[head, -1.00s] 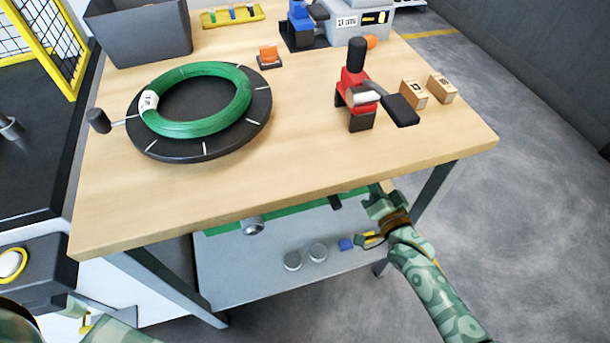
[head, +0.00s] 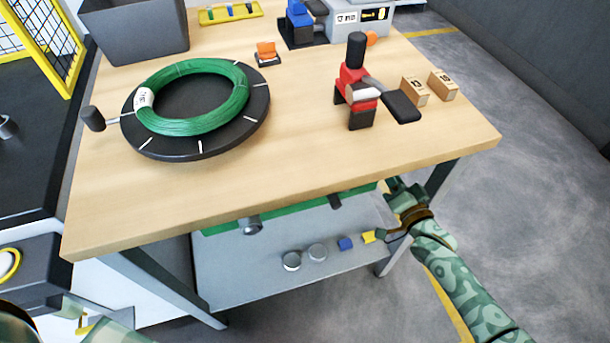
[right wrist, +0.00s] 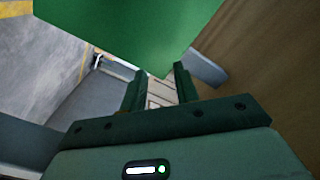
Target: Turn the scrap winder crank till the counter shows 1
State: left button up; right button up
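A grey box (head: 372,14) at the back of the table has a small dark display with yellow marks, too small to read. A blue and black device (head: 302,22) stands beside it; I cannot tell whether it is the winder with the crank. A green coil (head: 190,122) lies on a black turntable (head: 262,103) with a dark side handle (head: 92,118). My right gripper (head: 398,190) is below the table's front right edge, touching no handle that I can see. Its fingers (right wrist: 160,88) are apart and empty in the right wrist view. My left gripper (head: 78,312) is partly in view at the lower left.
A red device (head: 356,85) with a black knob and two wooden blocks (head: 414,90) stand on the table's right. A grey bin (head: 137,32) is at the back left. The lower shelf (head: 240,275) holds small round and coloured items. The table's front is clear.

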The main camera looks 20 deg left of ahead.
pick_arm(q)
jog(key=shift+w+d+f, duration=0.1)
jog(key=shift+w+d, duration=0.15)
jog(key=shift+w, duration=0.1)
pick_arm(e)
jog(key=shift+o, duration=0.3)
pick_arm(q)
jog(key=shift+t, duration=0.4)
jog(key=shift+w+r+p, duration=0.5)
jog(key=shift+r+p, duration=0.4)
jog(key=shift+p, duration=0.15)
jog(key=shift+w+r+p, duration=0.5)
jog(key=shift+r+p, duration=0.4)
jog(key=shift+p, duration=0.15)
pick_arm(e)
jog(key=v, duration=0.9)
